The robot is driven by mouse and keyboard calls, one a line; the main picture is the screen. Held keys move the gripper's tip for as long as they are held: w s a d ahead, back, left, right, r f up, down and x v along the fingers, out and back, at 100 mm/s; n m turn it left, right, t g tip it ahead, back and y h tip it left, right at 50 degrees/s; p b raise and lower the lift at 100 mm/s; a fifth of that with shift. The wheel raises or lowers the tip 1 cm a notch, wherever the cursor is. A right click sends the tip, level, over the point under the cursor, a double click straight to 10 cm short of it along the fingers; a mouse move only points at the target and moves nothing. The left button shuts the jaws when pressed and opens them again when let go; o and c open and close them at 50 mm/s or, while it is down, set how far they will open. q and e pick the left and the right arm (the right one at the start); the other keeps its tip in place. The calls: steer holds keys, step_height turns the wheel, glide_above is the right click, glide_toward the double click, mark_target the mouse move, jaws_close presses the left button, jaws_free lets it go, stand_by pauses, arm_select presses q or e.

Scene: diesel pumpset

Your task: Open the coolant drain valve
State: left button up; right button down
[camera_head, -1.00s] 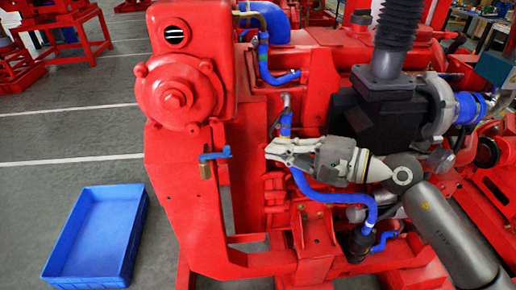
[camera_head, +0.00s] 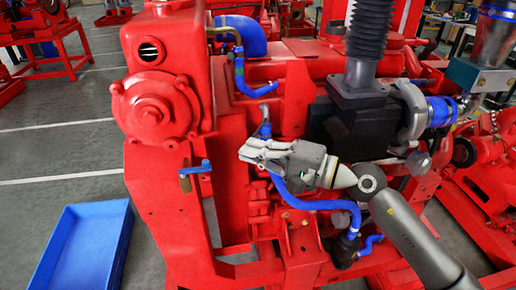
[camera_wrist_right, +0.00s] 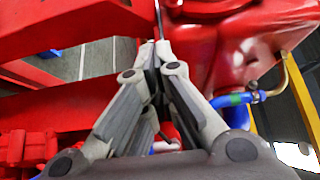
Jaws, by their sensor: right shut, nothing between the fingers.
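The drain valve is a brass body (camera_head: 185,183) with a blue lever handle (camera_head: 197,169) on the side of the red front housing, below the round cover. The lever points roughly sideways, to the right of the brass body. My right gripper (camera_head: 245,152) is to the right of the lever and a little above it in the head view. Its fingers are together and empty, apart from the lever. In the right wrist view the fingertips (camera_wrist_right: 156,48) meet in front of red machine parts, and I cannot make out the valve there. My left gripper is not in view.
A blue tray (camera_head: 120,250) stands on the grey floor at lower left. The red round cover (camera_head: 155,108) bulges above the valve. A blue hose (camera_head: 315,204) runs below my right gripper, and a black box (camera_head: 340,125) sits behind it.

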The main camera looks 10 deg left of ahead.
mark_target(195, 169)
steer(key=s+a+p, duration=0.2)
steer(key=a+p, duration=0.3)
steer(key=a, duration=0.1)
steer(key=shift+a, duration=0.2)
steer(key=shift+d, duration=0.1)
stand_by(0.4)
